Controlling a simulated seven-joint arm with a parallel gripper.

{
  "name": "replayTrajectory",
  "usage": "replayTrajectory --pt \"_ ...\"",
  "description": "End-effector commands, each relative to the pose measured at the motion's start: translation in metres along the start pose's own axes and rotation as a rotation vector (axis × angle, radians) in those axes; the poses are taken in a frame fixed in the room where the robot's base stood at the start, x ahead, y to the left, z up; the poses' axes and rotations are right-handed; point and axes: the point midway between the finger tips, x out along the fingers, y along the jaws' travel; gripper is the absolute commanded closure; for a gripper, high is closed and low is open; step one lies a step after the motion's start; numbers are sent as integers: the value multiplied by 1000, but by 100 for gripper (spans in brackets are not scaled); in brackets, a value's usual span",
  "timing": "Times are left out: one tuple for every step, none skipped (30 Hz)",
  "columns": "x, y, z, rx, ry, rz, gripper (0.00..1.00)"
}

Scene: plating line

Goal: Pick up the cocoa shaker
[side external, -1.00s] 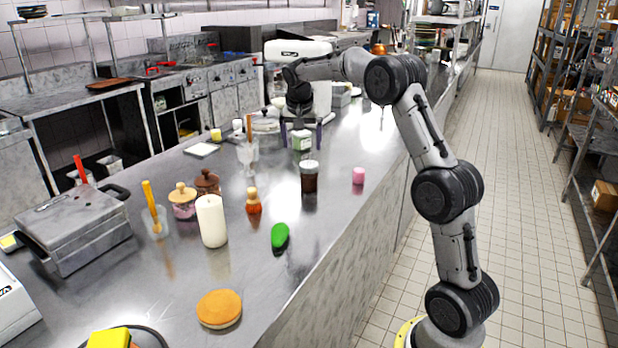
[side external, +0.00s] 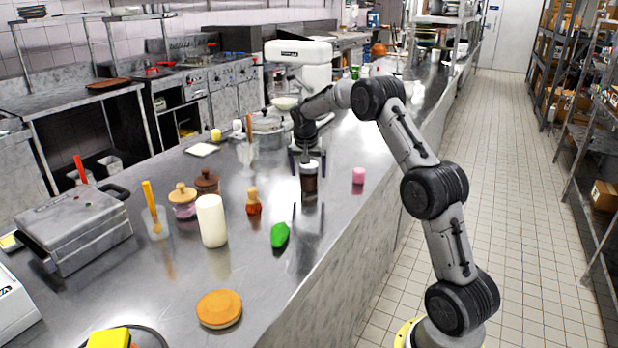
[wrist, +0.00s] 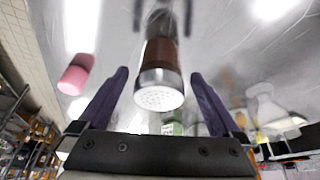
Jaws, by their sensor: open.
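The cocoa shaker (side external: 309,180) is a dark brown jar with a pale lid, standing upright on the steel counter. In the wrist view the shaker (wrist: 160,60) shows its silver perforated top between my fingers. My gripper (side external: 306,160) is at the shaker's lid in the side view, fingers pointing down. In the wrist view my gripper (wrist: 160,74) is open, with one purple finger on each side of the shaker and visible gaps. Part of the shaker's top is covered by my gripper in the side view.
A pink cylinder (side external: 358,175) stands to the right. A small orange-brown bottle (side external: 253,201), a white candle-like cylinder (side external: 211,222) and a green object (side external: 280,235) stand nearer the front left. A green-labelled jar (wrist: 172,128) shows beyond the shaker in the wrist view.

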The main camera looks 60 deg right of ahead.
Motion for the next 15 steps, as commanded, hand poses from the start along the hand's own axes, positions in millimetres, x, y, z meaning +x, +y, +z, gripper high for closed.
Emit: replayTrajectory --pt "9 1 1 0 -3 2 0" --pt "14 1 2 0 -3 3 0" --pt "20 1 1 1 -3 2 0" --pt "24 1 1 1 -2 1 0" --pt "27 1 1 1 -2 1 0" --pt "30 1 1 1 -2 1 0" --pt "32 1 1 1 -2 1 0" --pt "32 1 1 1 -1 1 0" --pt "32 1 0 1 0 0 0" --pt "32 1 0 1 0 0 0" --pt "32 1 0 1 0 0 0" --pt "32 0 0 1 0 0 0" --pt "32 0 0 1 0 0 0" --pt "32 0 0 1 0 0 4" --pt "32 0 0 1 0 0 11"
